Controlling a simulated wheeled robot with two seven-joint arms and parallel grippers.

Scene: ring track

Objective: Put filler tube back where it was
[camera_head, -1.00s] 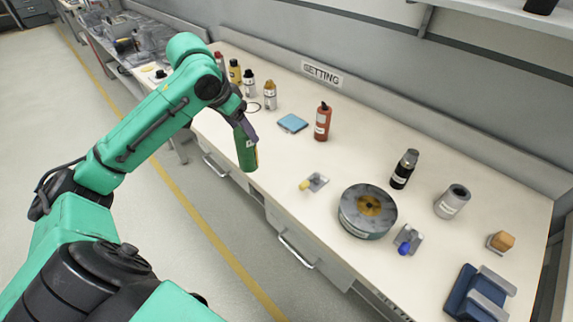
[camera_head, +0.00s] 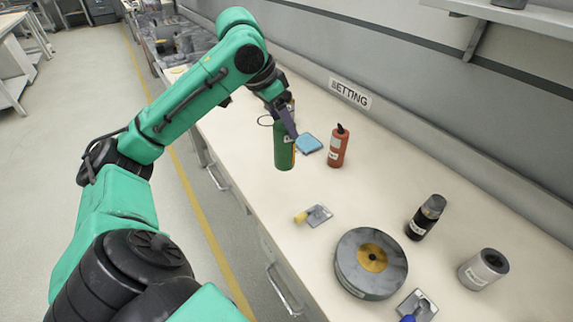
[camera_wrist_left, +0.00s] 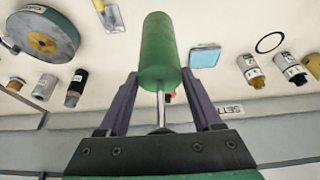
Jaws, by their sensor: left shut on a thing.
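The filler tube is the green cylinder (camera_head: 284,152) in my left gripper. My left gripper (camera_head: 290,126) is shut on its upper end, and the tube hangs nearly upright, over the bench in the head view. In the left wrist view the tube (camera_wrist_left: 158,55) shows with a thin metal stem between the fingers (camera_wrist_left: 160,88). A black ring outline (camera_head: 264,120) lies on the bench just left of the tube; it also shows in the left wrist view (camera_wrist_left: 270,42). The gap between tube and bench is hard to judge. My right gripper is not in view.
A blue pad (camera_head: 309,144) and a red bottle (camera_head: 338,147) stand right of the tube. Nearer are a yellow-handled trowel (camera_head: 315,215), a grey wheel (camera_head: 350,275), a black bottle (camera_head: 424,220) and a grey cylinder (camera_head: 484,270). Several labelled bottles (camera_wrist_left: 290,68) stand past the ring.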

